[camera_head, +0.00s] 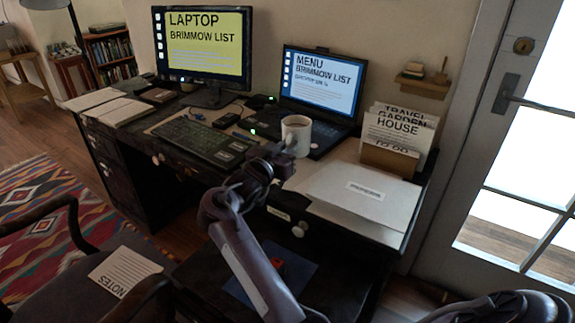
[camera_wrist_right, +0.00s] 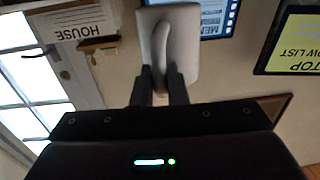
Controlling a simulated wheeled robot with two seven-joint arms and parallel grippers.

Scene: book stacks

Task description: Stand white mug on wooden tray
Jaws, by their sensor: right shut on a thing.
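The white mug (camera_head: 296,127) is upright in front of the laptop in the head view. My right gripper (camera_head: 285,160) is shut on its handle. In the right wrist view the mug (camera_wrist_right: 183,45) shows with its handle between the fingers of my right gripper (camera_wrist_right: 160,78). I cannot tell whether the mug's base touches the desk or hangs above it. I cannot clearly pick out a wooden tray in either view. My left gripper is not in view.
The keyboard (camera_head: 200,140) lies left of the mug and the open laptop (camera_head: 318,85) stands behind it. A large pale folder (camera_head: 360,195) lies at right, before a file holder (camera_head: 390,158). A small wooden shelf (camera_head: 423,86) is on the wall. The monitor (camera_head: 203,45) stands at left.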

